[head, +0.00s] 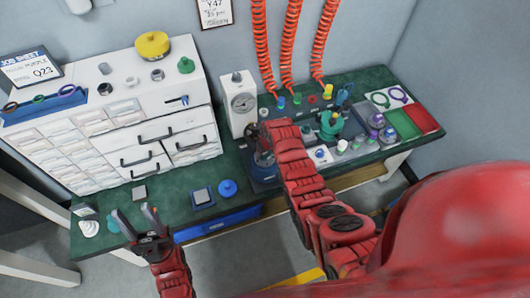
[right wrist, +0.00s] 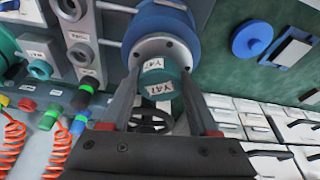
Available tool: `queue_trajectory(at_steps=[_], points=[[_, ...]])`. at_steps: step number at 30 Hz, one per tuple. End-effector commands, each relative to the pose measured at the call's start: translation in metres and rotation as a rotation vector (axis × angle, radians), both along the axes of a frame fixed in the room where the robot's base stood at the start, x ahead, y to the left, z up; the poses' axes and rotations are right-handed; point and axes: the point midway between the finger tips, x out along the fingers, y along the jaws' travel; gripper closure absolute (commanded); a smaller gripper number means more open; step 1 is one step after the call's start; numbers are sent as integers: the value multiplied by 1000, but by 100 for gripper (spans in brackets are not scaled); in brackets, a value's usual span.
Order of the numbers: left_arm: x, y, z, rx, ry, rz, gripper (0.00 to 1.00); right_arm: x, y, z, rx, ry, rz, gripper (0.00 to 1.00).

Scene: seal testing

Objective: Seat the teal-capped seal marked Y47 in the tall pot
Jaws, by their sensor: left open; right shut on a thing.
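The teal-capped seal (right wrist: 158,90) shows two Y47 labels in the right wrist view. My right gripper (right wrist: 160,75) is shut on it, one finger on each side. The seal is in front of the grey, bolted rim of a blue pot (right wrist: 172,22) and overlaps its mouth. I cannot tell how far into the pot it sits. In the head view my right gripper (head: 262,158) is over the blue-based stand (head: 263,180), and the arm hides much of this. My left gripper (head: 139,222) is open and empty near the bench's front left edge.
A blue round lid (head: 227,188) and a small square pad (head: 202,196) lie left of the stand. A white gauge box (head: 239,103) stands behind it. A drawer cabinet (head: 120,120) fills the left, and a connector panel (right wrist: 85,75) is beside the pot.

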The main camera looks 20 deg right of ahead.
Motion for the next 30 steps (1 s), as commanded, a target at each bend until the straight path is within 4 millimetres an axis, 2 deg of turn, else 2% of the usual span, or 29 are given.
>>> queue_trajectory(at_steps=[11,12,17,30], points=[[0,0,-7,0,0,0,50,1,0,-7,0,-2,0,100],[0,0,-6,0,0,0,50,1,0,-6,0,-2,0,32],[0,0,-6,0,0,0,50,0,0,-7,0,-1,0,4],[0,0,-8,0,0,0,50,-2,0,-3,1,2,0,4]])
